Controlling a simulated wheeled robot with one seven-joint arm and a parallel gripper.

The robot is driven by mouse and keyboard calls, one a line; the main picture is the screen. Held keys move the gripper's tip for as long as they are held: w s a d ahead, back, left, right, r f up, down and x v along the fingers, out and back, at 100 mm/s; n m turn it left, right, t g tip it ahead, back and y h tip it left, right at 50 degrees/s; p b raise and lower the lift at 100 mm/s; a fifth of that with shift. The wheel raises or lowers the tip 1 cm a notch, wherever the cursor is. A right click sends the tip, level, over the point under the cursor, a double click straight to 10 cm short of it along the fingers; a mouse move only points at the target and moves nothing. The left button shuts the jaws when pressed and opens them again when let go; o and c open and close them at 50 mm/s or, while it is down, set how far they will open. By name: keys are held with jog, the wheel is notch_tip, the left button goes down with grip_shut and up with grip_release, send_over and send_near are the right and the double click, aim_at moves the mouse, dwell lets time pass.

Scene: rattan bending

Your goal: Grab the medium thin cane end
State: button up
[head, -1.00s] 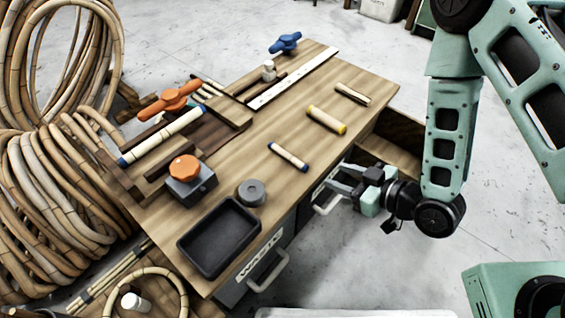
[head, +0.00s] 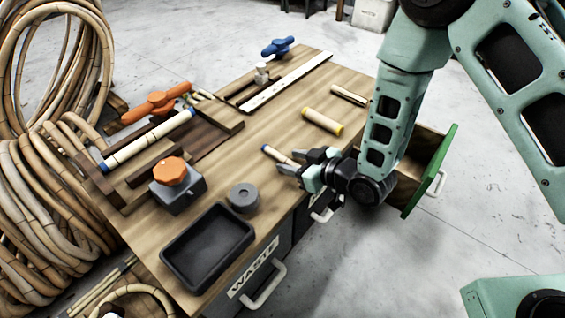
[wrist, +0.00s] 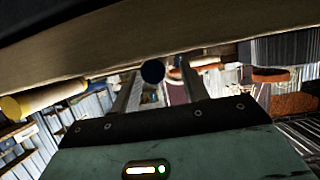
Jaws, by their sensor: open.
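A short thin cane piece with dark blue ends (head: 280,155) lies on the wooden bench top, on the side nearest my arm. My gripper (head: 298,162) is open at its near end, low over the bench edge, and hides that end in the head view. In the wrist view, a round dark blue cane end (wrist: 152,71) shows between the two open fingers, apart from both. A thicker cane piece with yellow ends (head: 322,121) lies farther back; it also shows in the wrist view (wrist: 40,98). Another short cane piece (head: 349,95) lies beyond it.
A black tray (head: 207,247), a grey roll (head: 243,198) and a grey block with an orange knob (head: 178,187) stand left of my gripper. A blue-ended cane (head: 147,141) lies on the wooden jig. An open drawer with a green front (head: 430,170) juts out under my arm.

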jog(key=shift+w+a+f, duration=0.25)
jog(key=shift+w+a, duration=0.15)
jog(key=shift+a, duration=0.1)
grip_shut()
